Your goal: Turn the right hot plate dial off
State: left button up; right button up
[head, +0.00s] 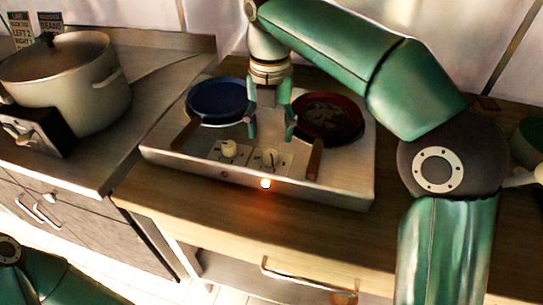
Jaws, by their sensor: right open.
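The hot plate unit (160,150) stands on the wooden counter. Two pale dials sit on its front panel: the left dial (228,148) and the right dial (269,157). A lamp (266,183) glows bright white-orange on the front face below the right dial. A dull red lamp (224,175) sits below the left dial. My right gripper (270,137) points down, open, with its fingers apart above and behind the right dial. I see nothing between the fingers. Whether a fingertip touches the unit is unclear. My left gripper is out of view.
A blue pan (217,100) and a dark red pan (328,118) sit on the unit, either side of my right gripper, with brown handles pointing forward. A large lidded pot (62,85) stands on the left counter. The wooden counter's front strip (190,198) is clear.

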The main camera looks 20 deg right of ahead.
aim_at(271, 153)
notch_tip(271, 153, down, 5)
jog(key=shift+r+b, duration=0.1)
jog(key=shift+b, duration=0.35)
jog(key=shift+s+f, duration=0.1)
jog(key=shift+f, duration=0.65)
